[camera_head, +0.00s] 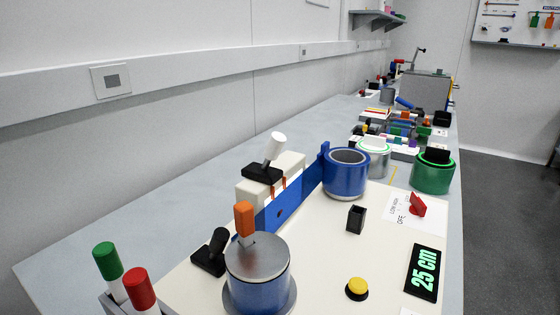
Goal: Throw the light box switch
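Several things here could be a switch, and I cannot tell from the frame which belongs to the light box. A red knob or lever (418,205) sits on the right, by a white card (401,213) with small print that seems to read OFF. A black lever on a black base (209,253) stands at the left edge of the cream board (320,255). A white-handled lever (272,150) on a black base tilts to the right on a cream block. A yellow button (357,287) is at the front. Neither of my grippers is in view.
A metal-topped blue cylinder (258,275) with an orange handle stands in front. Green (107,262) and red-capped (139,290) markers are front left. A display (422,272) reads 25 cm. The bench's left strip (110,235) is clear.

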